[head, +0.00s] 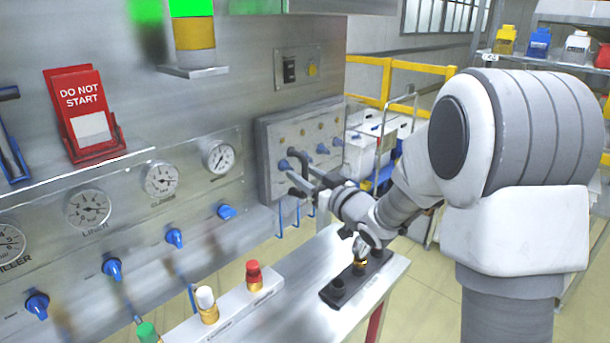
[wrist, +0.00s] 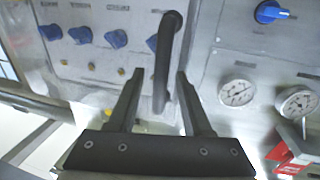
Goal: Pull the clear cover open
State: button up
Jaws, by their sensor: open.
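The clear cover (head: 283,135) appears to lie over the front of the grey valve box on the wall, with blue knobs and brass fittings behind it; its edges are hard to make out. A black bar handle (wrist: 169,45) stands out from this box. In the wrist view it runs between the two fingers of my gripper (wrist: 159,72). The fingers are open, one on each side of the handle, with gaps showing.
Gauges (head: 161,179) and blue knobs (head: 175,238) line the wall to the left. A red "DO NOT START" holder (head: 84,113) stands on a shelf. A yellow rail (head: 387,75) stands behind.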

grip_shut()
dwell(1.3)
